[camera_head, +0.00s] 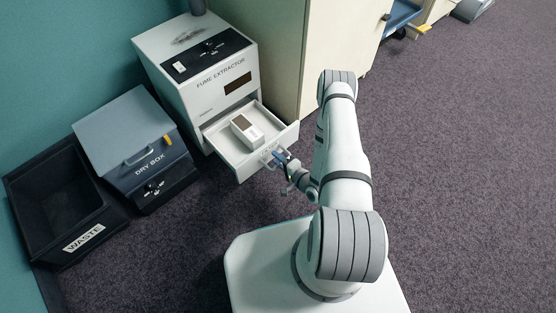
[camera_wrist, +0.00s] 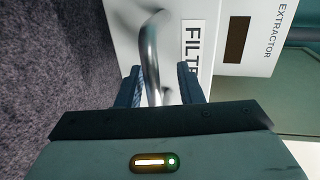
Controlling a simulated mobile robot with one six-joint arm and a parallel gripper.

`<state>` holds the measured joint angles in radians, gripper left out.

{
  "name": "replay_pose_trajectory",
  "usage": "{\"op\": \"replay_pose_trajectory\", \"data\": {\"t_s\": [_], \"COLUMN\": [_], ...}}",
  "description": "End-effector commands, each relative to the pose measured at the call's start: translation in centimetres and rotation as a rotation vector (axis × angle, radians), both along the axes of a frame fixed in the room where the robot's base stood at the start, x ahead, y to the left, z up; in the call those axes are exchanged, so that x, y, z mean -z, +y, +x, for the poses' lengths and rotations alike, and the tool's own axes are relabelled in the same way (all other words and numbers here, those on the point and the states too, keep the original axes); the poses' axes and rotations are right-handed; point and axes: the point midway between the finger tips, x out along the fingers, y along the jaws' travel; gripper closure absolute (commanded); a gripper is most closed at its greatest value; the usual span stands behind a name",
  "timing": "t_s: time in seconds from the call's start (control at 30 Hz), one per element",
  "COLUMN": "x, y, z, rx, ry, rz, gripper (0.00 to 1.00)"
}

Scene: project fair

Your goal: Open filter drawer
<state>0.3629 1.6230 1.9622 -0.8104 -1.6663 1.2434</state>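The fume extractor (camera_head: 205,75) is a white cabinet at the upper left in the head view. Its filter drawer (camera_head: 221,150) stands well out from the cabinet, with its inside visible. The drawer has a metal handle (camera_head: 268,157) on its front. In the wrist view the handle (camera_wrist: 152,55) runs between the two fingers of my gripper (camera_wrist: 163,82), in front of the drawer front (camera_wrist: 199,15) with its partly hidden label. My gripper looks open, with a gap beside the handle. In the head view my gripper (camera_head: 281,162) is at the handle.
A white box (camera_head: 246,130) sits inside the drawer. The grey dry box (camera_head: 130,130) and black waste bin (camera_head: 60,190) stand left of the extractor. A pale cabinet (camera_head: 320,50) stands to its right. The carpet (camera_head: 460,170) to the right is clear.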

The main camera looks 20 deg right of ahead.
Motion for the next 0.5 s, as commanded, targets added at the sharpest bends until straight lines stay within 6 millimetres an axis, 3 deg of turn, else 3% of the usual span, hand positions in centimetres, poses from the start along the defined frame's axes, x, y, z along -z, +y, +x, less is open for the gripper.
{"op": "replay_pose_trajectory", "data": {"t_s": [0.13,0.17,0.3,0.5], "x": [-3.0,-3.7,-6.7,-9.6], "y": [0.0,0.0,-0.1,0.0], "z": [0.0,0.1,0.1,0.0], "rx": [0.001,0.001,0.001,-0.003], "ry": [-0.001,-0.002,-0.008,-0.008], "rz": [-0.001,0.000,0.002,0.006], "gripper": [0.67,0.63,0.18,0.18]}}
